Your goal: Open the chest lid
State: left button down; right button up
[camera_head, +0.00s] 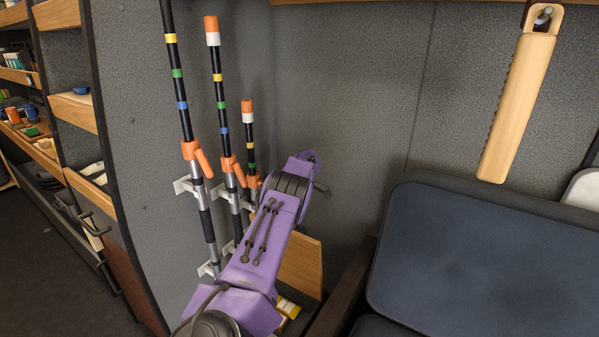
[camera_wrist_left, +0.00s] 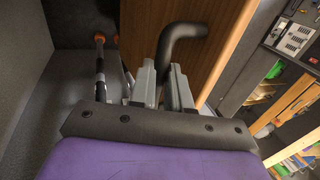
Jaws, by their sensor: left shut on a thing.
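The chest shows only in part: a wooden panel (camera_head: 302,264), which looks like its lid, stands at a slant behind my left arm in the head view. The same wood (camera_wrist_left: 222,60) fills the middle of the left wrist view. A black bent handle (camera_wrist_left: 182,32) sticks out in front of this wood. My left gripper (camera_wrist_left: 162,68) is shut on the handle's lower end, between its two grey fingers. In the head view its fingers are mostly hidden behind my purple forearm. My right gripper is in neither view.
Several banded rods (camera_head: 219,90) hang on white wall brackets just left of my arm. A dark padded seat (camera_head: 470,260) stands to the right. A wooden-handled tool (camera_head: 518,105) hangs above it. A yellow item (camera_head: 288,308) lies below the panel. Shelves (camera_head: 75,110) stand far left.

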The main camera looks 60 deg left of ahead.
pick_arm(q)
jog(key=shift+w+f, duration=0.25)
jog(key=shift+f, duration=0.15)
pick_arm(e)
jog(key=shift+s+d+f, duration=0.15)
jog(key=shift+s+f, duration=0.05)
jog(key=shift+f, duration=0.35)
